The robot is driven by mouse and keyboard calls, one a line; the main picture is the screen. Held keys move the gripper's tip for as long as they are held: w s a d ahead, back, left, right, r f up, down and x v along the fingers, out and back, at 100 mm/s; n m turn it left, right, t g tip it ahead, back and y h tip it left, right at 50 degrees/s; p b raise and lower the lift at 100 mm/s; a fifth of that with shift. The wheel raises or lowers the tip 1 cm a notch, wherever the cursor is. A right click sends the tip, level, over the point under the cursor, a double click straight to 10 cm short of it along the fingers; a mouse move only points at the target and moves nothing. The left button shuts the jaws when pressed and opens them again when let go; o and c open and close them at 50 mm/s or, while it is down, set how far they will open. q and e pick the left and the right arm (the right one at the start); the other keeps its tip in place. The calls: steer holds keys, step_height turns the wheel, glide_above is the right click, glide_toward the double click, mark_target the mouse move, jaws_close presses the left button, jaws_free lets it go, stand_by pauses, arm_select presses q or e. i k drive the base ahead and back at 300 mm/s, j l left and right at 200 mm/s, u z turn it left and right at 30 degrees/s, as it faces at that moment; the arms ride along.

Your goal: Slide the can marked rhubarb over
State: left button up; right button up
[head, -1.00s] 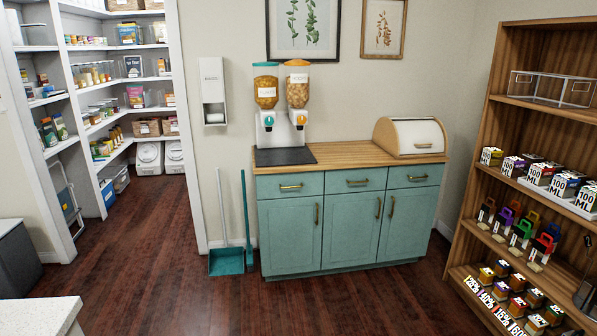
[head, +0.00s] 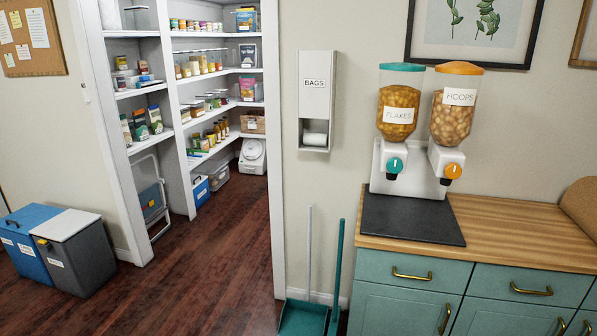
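No can on which I can read rhubarb shows in the head view. Small cans and jars (head: 190,69) stand on the pantry shelves at the upper left, too small for me to read their labels. Neither of my grippers is in view.
A teal cabinet (head: 400,310) with a wooden top stands at the right, bearing two dispensers marked flakes (head: 397,116) and hoops (head: 457,109). A dustpan (head: 303,318) leans by the wall. Blue and grey bins (head: 75,250) stand left. The dark wood floor (head: 205,275) before the pantry is clear.

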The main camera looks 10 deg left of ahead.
mark_target(119, 83)
steer(key=i+j+u, duration=0.1)
steer(key=i+u, duration=0.75)
steer(key=i+l+u, duration=0.25)
steer(key=i+u, duration=0.2)
steer(key=i+j+u, duration=0.1)
steer(key=i+u, duration=0.25)
steer(key=i, duration=0.25)
steer(key=i+u, duration=0.35)
steer(key=i, duration=0.25)
steer(key=i+l+z, duration=0.1)
steer(key=i+z, duration=0.25)
steer(key=i, duration=0.25)
steer(key=i+z, duration=0.3)
steer(key=i, duration=0.25)
steer(key=i+j+z, duration=0.35)
steer(key=i, duration=0.2)
steer(key=i+l+z, duration=0.15)
steer(key=i+z, duration=1)
steer(key=i, duration=0.15)
steer(key=i+j+z, duration=0.35)
steer(key=i+l, duration=0.25)
steer(key=i, duration=0.15)
steer(key=i+l, duration=0.25)
steer(key=i, duration=0.15)
steer(key=u, duration=2.6)
steer(key=l+u, duration=0.1)
steer(key=u, duration=0.2)
steer(key=l+u, duration=0.45)
steer(key=l, duration=0.85)
steer(key=i, duration=0.1)
